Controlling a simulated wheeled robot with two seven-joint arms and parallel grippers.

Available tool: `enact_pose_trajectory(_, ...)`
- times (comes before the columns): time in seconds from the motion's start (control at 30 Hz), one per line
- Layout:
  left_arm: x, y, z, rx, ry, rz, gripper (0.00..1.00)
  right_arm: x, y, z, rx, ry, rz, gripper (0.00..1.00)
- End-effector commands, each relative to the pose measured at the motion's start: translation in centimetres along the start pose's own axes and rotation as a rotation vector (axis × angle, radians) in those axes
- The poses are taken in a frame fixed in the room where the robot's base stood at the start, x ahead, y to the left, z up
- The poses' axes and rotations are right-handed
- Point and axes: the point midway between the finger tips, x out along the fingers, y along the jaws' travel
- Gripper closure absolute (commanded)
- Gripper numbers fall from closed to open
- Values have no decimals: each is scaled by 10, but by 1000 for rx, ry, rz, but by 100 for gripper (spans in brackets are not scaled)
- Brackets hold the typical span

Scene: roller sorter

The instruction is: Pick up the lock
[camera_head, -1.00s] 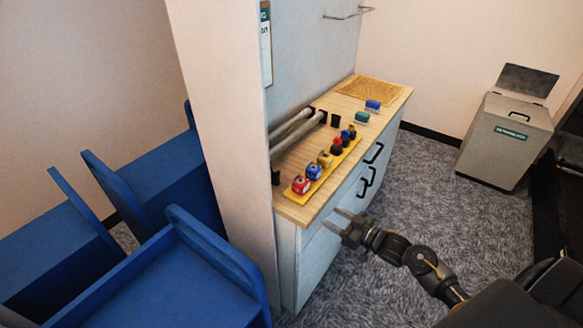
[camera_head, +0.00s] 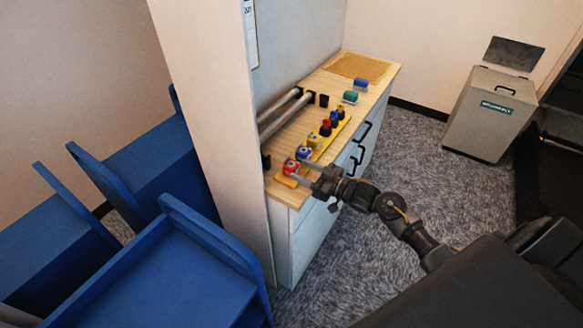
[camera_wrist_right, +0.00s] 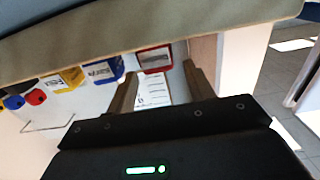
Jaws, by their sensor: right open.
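Several small lock-like pieces stand in a row on a yellow strip (camera_head: 342,127) on the wooden counter. The nearest are a red one (camera_head: 290,166), a blue one (camera_head: 303,153) and a yellow one (camera_head: 314,141). The pictures do not show which one the task means. My right gripper (camera_head: 298,172) is open at the near end of the row, its fingers reaching over the counter's front edge beside the red lock. In the right wrist view the red lock (camera_wrist_right: 154,58) lies ahead of the open fingers (camera_wrist_right: 162,92), with nothing visibly gripped. My left gripper is out of view.
Metal rollers (camera_head: 284,112) run along the back of the wooden counter (camera_head: 284,191). Blue and green blocks (camera_head: 350,97) sit farther along it. A wall post (camera_head: 215,130) stands close at the left. Blue carts (camera_head: 190,275) and a grey bin (camera_head: 490,112) stand on the floor.

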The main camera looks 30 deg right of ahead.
Motion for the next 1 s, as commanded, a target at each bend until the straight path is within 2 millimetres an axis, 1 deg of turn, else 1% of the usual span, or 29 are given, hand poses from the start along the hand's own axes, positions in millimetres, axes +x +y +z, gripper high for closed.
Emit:
enact_pose_trajectory(0.1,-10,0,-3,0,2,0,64,14,2,-6,2,2,1,47)
enact_pose_trajectory(0.2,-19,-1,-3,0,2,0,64,29,4,-8,3,2,2,47)
enact_pose_trajectory(0.33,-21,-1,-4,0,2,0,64,44,4,-5,1,2,2,47)
enact_pose_trajectory(0.43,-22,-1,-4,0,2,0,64,49,3,-3,1,1,2,47)
enact_pose_trajectory(0.63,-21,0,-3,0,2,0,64,50,3,-3,0,0,2,47)
enact_pose_trajectory(0.67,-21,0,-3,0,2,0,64,50,3,-2,0,0,2,49)
enact_pose_trajectory(0.93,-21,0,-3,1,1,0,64,49,3,-3,0,0,2,84)
enact_pose_trajectory(1.0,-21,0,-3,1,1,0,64,49,3,-3,0,1,2,84)
